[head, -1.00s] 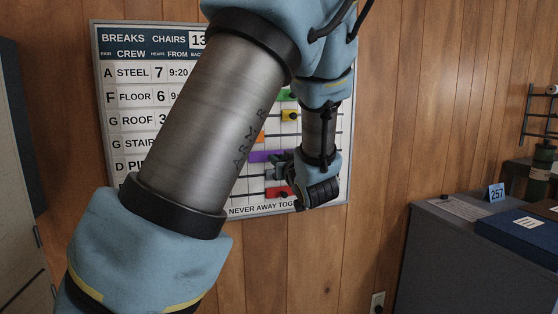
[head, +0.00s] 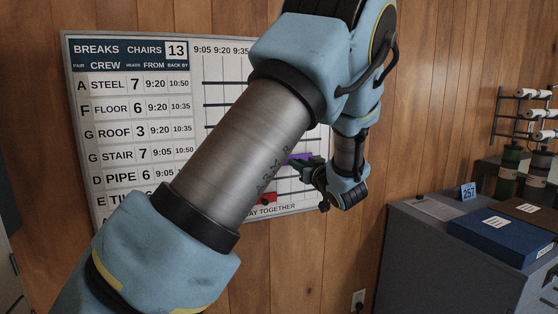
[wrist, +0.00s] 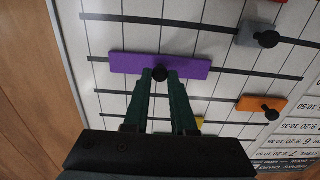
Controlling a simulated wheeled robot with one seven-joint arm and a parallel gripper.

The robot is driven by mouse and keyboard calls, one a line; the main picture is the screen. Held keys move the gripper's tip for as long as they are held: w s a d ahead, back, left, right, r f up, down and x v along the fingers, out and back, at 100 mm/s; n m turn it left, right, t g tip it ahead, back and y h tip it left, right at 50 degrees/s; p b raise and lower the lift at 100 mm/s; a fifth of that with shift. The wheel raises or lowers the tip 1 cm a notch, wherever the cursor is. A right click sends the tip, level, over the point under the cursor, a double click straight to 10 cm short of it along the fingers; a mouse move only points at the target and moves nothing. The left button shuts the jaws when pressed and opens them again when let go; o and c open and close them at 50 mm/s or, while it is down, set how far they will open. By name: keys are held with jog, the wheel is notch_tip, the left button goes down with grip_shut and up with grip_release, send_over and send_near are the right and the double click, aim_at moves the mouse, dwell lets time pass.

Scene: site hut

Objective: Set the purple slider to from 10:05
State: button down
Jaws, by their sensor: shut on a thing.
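The purple slider (wrist: 190,67) is a flat bar with a round black knob, on a dark horizontal rail of the white breaks board (wrist: 115,18). In the wrist view the tips of my gripper (wrist: 160,74) are shut on its knob. In the head view the purple slider (head: 300,157) shows near the board's right side, with my gripper (head: 304,168) against it and my forearm covering much of the board. The board's header (head: 218,49) shows 9:05, 9:20 and 9:35; later times are hidden behind my arm. The wrist view sees the board upside down.
The wrist view shows a grey slider (wrist: 256,37), an orange slider (wrist: 262,104) and part of a yellow slider (wrist: 200,122) on nearby rails. A red slider (head: 267,198) sits lower in the head view. A grey cabinet (head: 440,245) with a blue binder (head: 500,240) stands right.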

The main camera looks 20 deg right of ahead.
jog(key=shift+w+d, duration=0.15)
jog(key=shift+d, duration=1.5)
jog(key=c, duration=0.7)
grip_release()
jog(key=shift+d, duration=0.1)
jog(key=shift+c, duration=0.2)
jog(key=s+d+b, duration=0.1)
jog(key=s, duration=0.9)
jog(key=shift+s, duration=0.3)
jog(key=shift+d, duration=0.1)
